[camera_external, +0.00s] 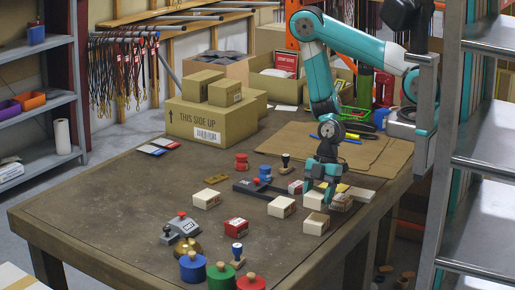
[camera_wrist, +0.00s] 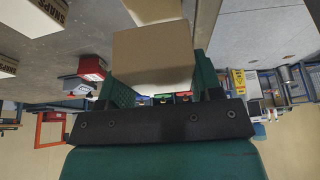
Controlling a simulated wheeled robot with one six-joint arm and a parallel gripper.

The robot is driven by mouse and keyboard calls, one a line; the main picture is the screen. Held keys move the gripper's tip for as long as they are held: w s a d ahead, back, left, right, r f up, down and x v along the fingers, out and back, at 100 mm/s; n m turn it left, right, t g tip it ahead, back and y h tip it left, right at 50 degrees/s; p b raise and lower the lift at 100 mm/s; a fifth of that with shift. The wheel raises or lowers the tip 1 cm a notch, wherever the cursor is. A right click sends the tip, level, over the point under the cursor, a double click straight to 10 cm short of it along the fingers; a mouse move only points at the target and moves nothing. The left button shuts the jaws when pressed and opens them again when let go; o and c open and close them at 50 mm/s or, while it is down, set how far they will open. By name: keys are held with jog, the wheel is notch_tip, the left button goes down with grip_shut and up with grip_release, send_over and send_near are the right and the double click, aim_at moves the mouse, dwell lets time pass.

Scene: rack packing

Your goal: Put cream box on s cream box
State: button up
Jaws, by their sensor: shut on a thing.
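My gripper (camera_external: 322,187) points down over the right part of the table. It is shut on a cream box (camera_external: 313,200), which also fills the space between the fingers in the wrist view (camera_wrist: 153,56). Another cream box (camera_external: 316,224) stands just in front of and below the held one. A pale box face (camera_wrist: 152,10) shows beyond the held box in the wrist view. I cannot tell whether the two boxes touch. Two more cream boxes stand to the left, one near (camera_external: 281,207) and one farther off (camera_external: 206,200). Printed cream boxes (camera_wrist: 38,14) show in the wrist view.
A red box (camera_external: 236,228), stamps (camera_external: 237,253) and round weights (camera_external: 193,267) stand on the table's front part. A dark tray (camera_external: 258,189) lies left of my gripper. A metal rack (camera_external: 440,170) rises close on the right.

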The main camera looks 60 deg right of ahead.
aim_at(317, 218)
jog(key=shift+f, duration=2.25)
jog(key=shift+f, duration=0.1)
jog(key=o, duration=1)
jog(key=shift+c, duration=0.2)
